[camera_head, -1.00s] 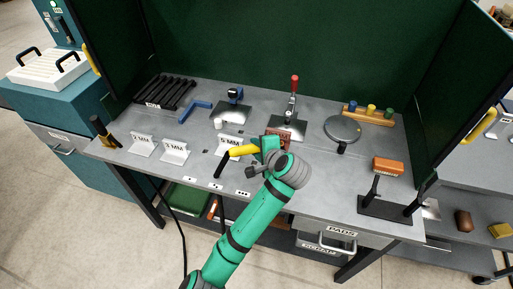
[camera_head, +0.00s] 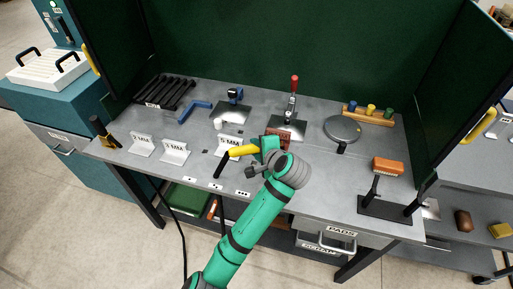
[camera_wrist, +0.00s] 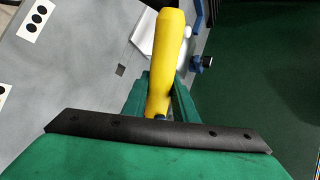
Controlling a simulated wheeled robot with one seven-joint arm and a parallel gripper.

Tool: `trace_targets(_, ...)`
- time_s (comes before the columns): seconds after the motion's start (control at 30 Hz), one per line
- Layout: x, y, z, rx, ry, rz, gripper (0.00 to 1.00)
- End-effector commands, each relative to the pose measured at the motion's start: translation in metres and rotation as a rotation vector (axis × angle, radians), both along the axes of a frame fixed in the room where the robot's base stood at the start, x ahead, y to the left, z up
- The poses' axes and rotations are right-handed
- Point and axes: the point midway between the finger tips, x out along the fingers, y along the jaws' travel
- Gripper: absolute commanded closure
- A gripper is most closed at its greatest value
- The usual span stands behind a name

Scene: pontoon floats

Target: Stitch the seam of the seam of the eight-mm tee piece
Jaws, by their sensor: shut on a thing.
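My gripper (camera_head: 258,148) is shut on a yellow-handled tool (camera_head: 240,152) with a black end that points down and left over the front of the bench. The tool's yellow body also shows in the wrist view (camera_wrist: 166,60) between my green fingers (camera_wrist: 158,100). Three white, upright labelled pieces stand in a row: a left one (camera_head: 141,146), a middle one (camera_head: 175,152) and a right one (camera_head: 226,142), partly hidden by the tool. Their labels end in MM, but the numbers are too small to read surely. I cannot tell whether the tool touches anything.
A red-handled clamp (camera_head: 293,100) stands at the back on a metal plate. Dark green screens (camera_head: 300,40) enclose the bench.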

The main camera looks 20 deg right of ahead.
Motion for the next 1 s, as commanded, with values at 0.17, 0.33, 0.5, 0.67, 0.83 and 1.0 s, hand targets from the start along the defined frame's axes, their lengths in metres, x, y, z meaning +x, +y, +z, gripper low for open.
trace_targets(0.17, -0.001, 0.001, 0.004, -0.002, -0.005, 0.000, 0.99)
trace_targets(0.33, -0.001, 0.001, 0.004, -0.002, -0.005, 0.000, 0.99)
trace_targets(0.5, -0.001, 0.001, 0.004, -0.002, -0.005, 0.000, 0.99)
trace_targets(0.67, -0.005, 0.004, 0.009, -0.003, -0.006, 0.000, 0.99)
trace_targets(0.83, -0.016, 0.012, 0.023, -0.003, -0.006, 0.001, 0.99)
trace_targets(1.0, -0.027, 0.019, 0.036, -0.003, -0.006, 0.000, 0.99)
